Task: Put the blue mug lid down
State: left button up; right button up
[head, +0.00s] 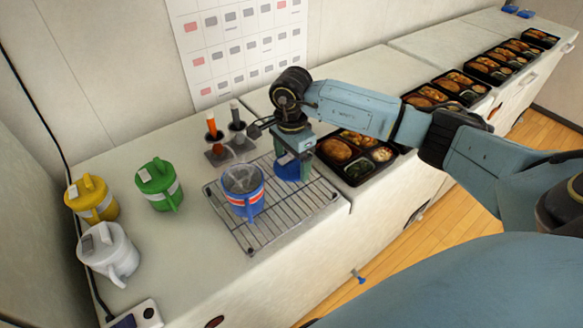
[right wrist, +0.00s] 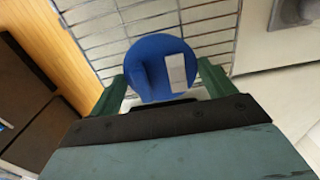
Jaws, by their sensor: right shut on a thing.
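The blue mug lid (head: 289,172) is round with a pale label on top. It is between the green fingers of my right gripper (head: 293,158), at the right part of the wire rack (head: 256,236). In the right wrist view the lid (right wrist: 156,66) sits between the two fingertips (right wrist: 162,82), with rack bars behind it. I cannot tell whether the lid touches the rack. The blue mug (head: 243,198), open at the top, stands on the rack to the left of the lid. My left gripper is not in view.
Yellow (head: 92,202), green (head: 160,187) and white (head: 110,252) lidded mugs stand at the left of the counter. Tools in a grey holder (head: 218,152) stand behind the rack. A filled bento tray (head: 352,178) is right of the gripper, with several more beyond.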

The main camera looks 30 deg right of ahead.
aim_at(291, 170)
notch_tip(291, 170, down, 3)
jog(key=shift+f, duration=0.15)
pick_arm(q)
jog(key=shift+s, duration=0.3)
pick_arm(e)
jog(key=shift+f, duration=0.2)
jog(key=o, duration=0.9)
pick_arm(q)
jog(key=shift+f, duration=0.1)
pick_arm(e)
jog(key=shift+r, duration=0.15)
